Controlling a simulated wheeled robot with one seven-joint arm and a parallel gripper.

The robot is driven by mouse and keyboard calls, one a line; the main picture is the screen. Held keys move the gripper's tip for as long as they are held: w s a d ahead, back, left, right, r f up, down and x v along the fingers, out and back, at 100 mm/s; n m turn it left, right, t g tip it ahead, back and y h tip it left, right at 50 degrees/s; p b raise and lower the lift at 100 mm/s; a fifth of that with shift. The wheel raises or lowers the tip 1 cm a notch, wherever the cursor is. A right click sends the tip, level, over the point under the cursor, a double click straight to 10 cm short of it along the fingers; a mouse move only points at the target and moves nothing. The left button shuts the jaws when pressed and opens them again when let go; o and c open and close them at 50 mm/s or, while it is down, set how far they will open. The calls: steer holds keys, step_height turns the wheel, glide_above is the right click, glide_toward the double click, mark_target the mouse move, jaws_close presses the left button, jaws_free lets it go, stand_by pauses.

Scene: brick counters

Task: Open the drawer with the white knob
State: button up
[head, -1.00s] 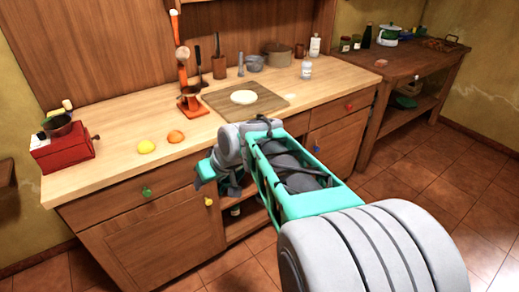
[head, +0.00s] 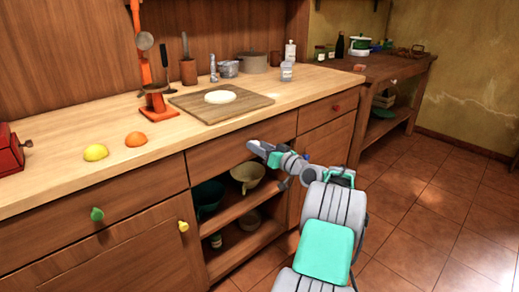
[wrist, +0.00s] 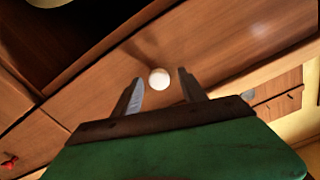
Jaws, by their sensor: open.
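The white knob (wrist: 159,78) is round and shows in the wrist view against the brown wooden drawer front (wrist: 215,50). My gripper (wrist: 158,77) is open, with one finger on each side of the knob in that view. I cannot tell whether the fingers touch it. In the head view, my gripper (head: 257,150) is at the front of the middle drawer (head: 215,156), just under the counter edge. The knob is hidden behind my gripper there. The drawer looks shut.
Open shelves with bowls (head: 248,176) lie below this drawer. Left is a drawer with a green knob (head: 97,214) above a door with a yellow knob (head: 183,226). Right is a drawer with a red knob (head: 336,108). A cutting board (head: 195,109) lies on the counter.

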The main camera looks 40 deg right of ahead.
steer(key=shift+w, duration=0.25)
steer(key=shift+c, duration=0.3)
jaws_close()
stand_by(0.9)
